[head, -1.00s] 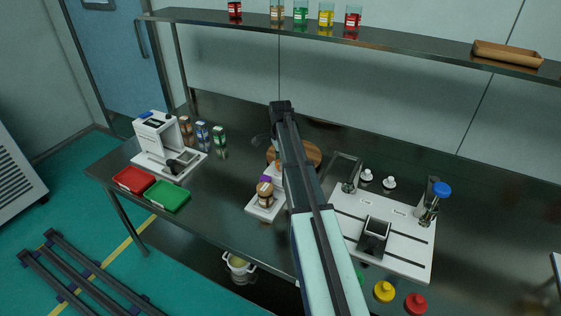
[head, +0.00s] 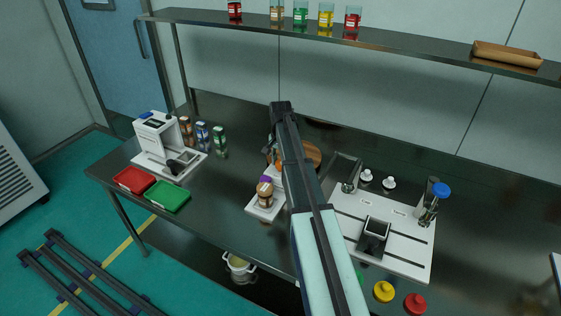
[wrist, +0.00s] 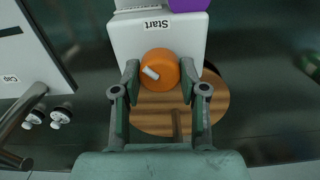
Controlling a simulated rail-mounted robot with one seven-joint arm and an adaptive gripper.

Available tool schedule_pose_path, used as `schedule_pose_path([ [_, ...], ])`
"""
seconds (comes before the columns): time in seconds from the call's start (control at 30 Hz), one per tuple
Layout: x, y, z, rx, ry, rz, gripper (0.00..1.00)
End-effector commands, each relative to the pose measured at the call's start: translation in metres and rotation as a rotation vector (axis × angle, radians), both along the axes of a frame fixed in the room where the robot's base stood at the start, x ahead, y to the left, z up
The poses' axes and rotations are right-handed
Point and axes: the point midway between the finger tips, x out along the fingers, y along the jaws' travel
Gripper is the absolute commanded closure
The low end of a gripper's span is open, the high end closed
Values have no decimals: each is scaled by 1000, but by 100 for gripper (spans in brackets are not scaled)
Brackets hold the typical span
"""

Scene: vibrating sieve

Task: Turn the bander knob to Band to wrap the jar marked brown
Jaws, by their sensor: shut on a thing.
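The orange knob (wrist: 160,70) with a white pointer mark sits on the white bander (wrist: 128,40), below an upside-down label "Start", in the wrist view. My gripper (wrist: 160,80) has a finger on each side of the knob and is shut on it. The pointer is slanted in the wrist view. In the head view my arm hides most of the knob and gripper. The jar (head: 265,193), brown with a purple lid, stands upright on the bander's white base (head: 257,212). Its lid (wrist: 188,5) shows at the top edge of the wrist view.
A round wooden board (head: 312,154) lies behind the bander. A white station (head: 405,262) with a black holder is on the right. Red (head: 134,180) and green (head: 168,196) trays and a white machine (head: 158,140) stand left. The counter between is clear.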

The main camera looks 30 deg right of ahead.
Motion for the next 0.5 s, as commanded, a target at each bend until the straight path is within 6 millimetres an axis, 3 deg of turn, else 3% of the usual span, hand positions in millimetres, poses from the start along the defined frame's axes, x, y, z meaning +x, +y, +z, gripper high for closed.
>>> schedule_pose_path([
  [0.5, -2, 0, -2, 0, 4, 490, 92],
])
